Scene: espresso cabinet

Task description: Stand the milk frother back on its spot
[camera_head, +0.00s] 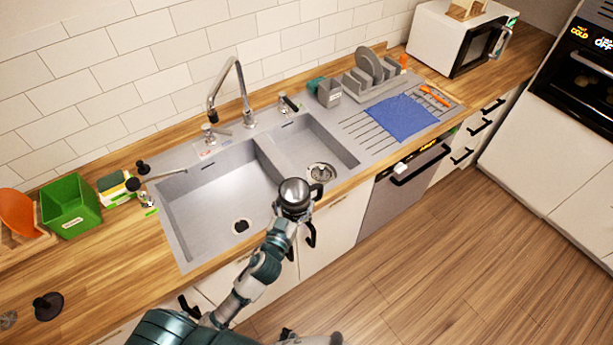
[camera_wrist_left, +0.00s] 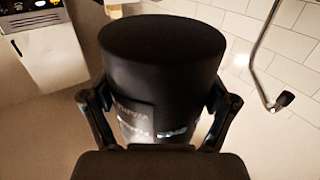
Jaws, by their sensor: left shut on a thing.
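The milk frother (camera_head: 294,190) is a dark, round vessel with a greyish top in the head view. It is over the front edge of the sink, near the divider between the basins. My left gripper (camera_head: 292,214) is shut on it. In the left wrist view the frother (camera_wrist_left: 162,50) is a large black cylinder with a label and small bluish marks low on its side, with a finger on each side. Its underside is hidden, and I cannot make out its spot. I cannot identify my right gripper.
The grey sink (camera_head: 205,205) has two basins and a tall tap (camera_head: 240,90). Right of it are a dish rack (camera_head: 368,72), a blue cloth (camera_head: 400,115) and a microwave (camera_head: 458,38). A green bin (camera_head: 70,205) stands left. Wooden counter (camera_head: 110,250) is mostly clear at front left.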

